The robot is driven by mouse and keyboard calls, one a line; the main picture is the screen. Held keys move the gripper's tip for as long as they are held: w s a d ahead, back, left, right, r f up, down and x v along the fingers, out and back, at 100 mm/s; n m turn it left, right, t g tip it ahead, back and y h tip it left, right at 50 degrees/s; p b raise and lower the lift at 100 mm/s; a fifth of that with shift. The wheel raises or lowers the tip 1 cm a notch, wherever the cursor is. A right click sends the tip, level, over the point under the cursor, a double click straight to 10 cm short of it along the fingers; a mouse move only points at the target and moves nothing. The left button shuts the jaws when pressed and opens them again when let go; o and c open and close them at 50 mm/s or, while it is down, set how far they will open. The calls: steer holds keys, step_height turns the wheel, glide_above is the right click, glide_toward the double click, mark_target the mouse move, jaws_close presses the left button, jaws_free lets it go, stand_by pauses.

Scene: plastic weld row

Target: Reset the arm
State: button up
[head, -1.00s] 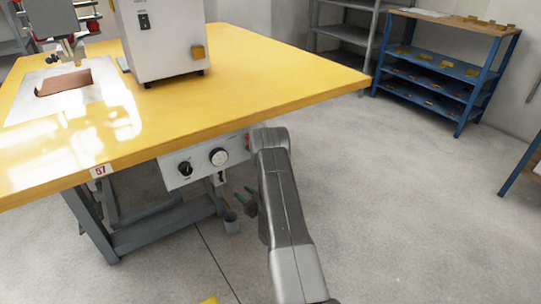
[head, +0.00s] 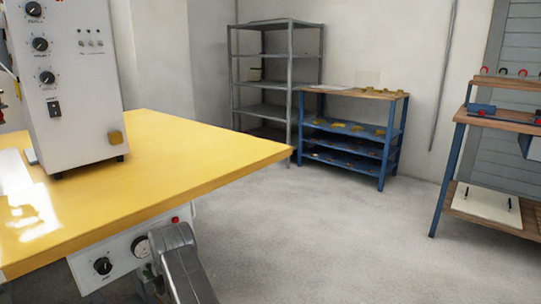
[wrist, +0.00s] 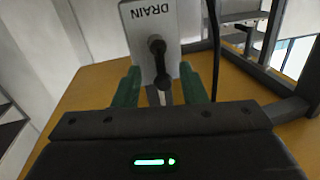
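My arm (head: 182,268) shows at the bottom of the head view, in front of the yellow table's edge. Its gripper end is out of that view. In the wrist view my gripper (wrist: 160,88) has two green fingers set apart, with a clear gap between them. Beyond the fingers is a grey plate marked DRAIN (wrist: 142,22), with a black-knobbed lever (wrist: 157,48) hanging in line with the gap. I see no finger closed on the lever; the exact distance to it is hard to tell.
The yellow table (head: 200,150) carries a white control box (head: 75,85); a dial panel (head: 120,255) hangs under its edge, close to my arm. A blue shelf (head: 350,135), grey rack (head: 275,75) and workbench (head: 500,125) stand farther off. The middle floor is open.

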stand_by(0.5)
steer(key=shift+n, duration=0.3)
steer(key=p+v, duration=0.5)
steer(key=v, duration=0.8)
steer(key=shift+m, duration=0.4)
steer(key=b+x, duration=0.5)
steer(key=x, duration=0.8)
steer(key=p+v, duration=0.5)
steer(key=v, duration=0.9)
steer(key=w+a+r+n+h+b, duration=0.2)
steer(key=a+n, duration=0.4)
steer(key=n, duration=0.5)
steer(key=shift+r, duration=0.3)
